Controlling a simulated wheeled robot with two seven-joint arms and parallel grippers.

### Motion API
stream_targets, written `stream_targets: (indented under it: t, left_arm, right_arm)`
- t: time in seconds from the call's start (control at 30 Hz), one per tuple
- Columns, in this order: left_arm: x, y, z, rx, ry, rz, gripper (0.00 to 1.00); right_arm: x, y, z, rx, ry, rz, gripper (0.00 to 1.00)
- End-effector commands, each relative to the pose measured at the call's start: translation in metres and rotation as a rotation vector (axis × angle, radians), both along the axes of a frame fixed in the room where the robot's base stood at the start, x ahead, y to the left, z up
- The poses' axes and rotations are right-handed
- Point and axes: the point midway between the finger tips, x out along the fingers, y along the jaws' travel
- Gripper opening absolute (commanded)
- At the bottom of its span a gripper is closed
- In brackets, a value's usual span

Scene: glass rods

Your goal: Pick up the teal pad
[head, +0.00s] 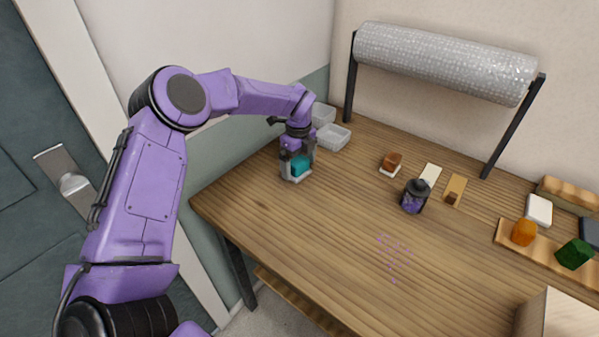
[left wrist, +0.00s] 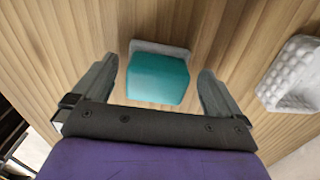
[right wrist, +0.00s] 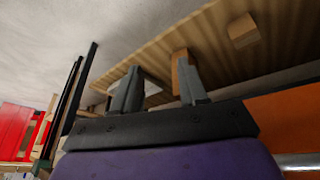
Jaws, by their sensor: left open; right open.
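The teal pad (head: 301,165) is a small teal block on a grey-white base, at the left part of the wooden table. My left gripper (head: 297,170) is down over it, pointing at the table. In the left wrist view the pad (left wrist: 158,78) lies between the two open fingers (left wrist: 158,88), with a gap on each side. Its grey-white base shows behind the teal part. My right gripper (right wrist: 157,92) is open, seen only in its own wrist view, with nothing clearly between its fingers.
Clear trays (head: 333,137) stand just behind the left gripper; a textured white piece (left wrist: 292,75) lies right of the pad. A dark lantern-like jar (head: 414,196) stands mid-table. A bubble-wrap roll (head: 445,62) hangs at the back. The table's front middle is clear.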

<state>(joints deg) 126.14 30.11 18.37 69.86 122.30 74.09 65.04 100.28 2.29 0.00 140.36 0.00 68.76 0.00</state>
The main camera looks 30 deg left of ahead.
Motion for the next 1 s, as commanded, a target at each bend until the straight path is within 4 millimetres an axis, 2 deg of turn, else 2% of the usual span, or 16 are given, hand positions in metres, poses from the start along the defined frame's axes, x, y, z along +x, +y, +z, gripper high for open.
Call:
stream_targets:
  t: [0.03,0.07,0.27,0.3,0.47,0.77,0.87,1.0]
  left_arm:
    - [0.000,-0.001,-0.014,0.000,0.000,-0.003,1.00]
    - [0.000,-0.002,-0.016,0.000,0.000,-0.003,1.00]
    - [0.000,-0.002,-0.015,-0.001,-0.001,-0.003,1.00]
    - [0.000,-0.002,-0.015,-0.001,-0.001,-0.003,0.94]
    - [0.000,-0.002,-0.015,-0.001,-0.001,-0.003,0.42]
    - [0.001,-0.002,-0.011,-0.001,-0.003,-0.003,0.42]
    - [0.001,-0.002,0.004,-0.001,-0.006,-0.004,0.42]
    - [0.001,-0.002,0.039,-0.001,-0.007,-0.002,0.42]
  right_arm:
    - [0.000,0.000,-0.010,0.000,0.000,0.000,0.43]
    - [0.000,0.000,-0.011,0.000,0.000,0.000,0.43]
    - [0.000,0.000,-0.008,0.001,0.001,0.000,0.43]
    - [0.000,0.000,-0.008,0.001,0.001,0.000,0.43]
    - [0.000,0.000,-0.008,0.000,0.000,0.000,0.43]
    - [0.000,0.000,-0.010,0.000,0.000,0.000,0.43]
    - [0.000,0.000,-0.015,0.000,0.000,0.000,0.43]
    - [0.000,0.000,-0.023,0.000,0.000,0.000,0.43]
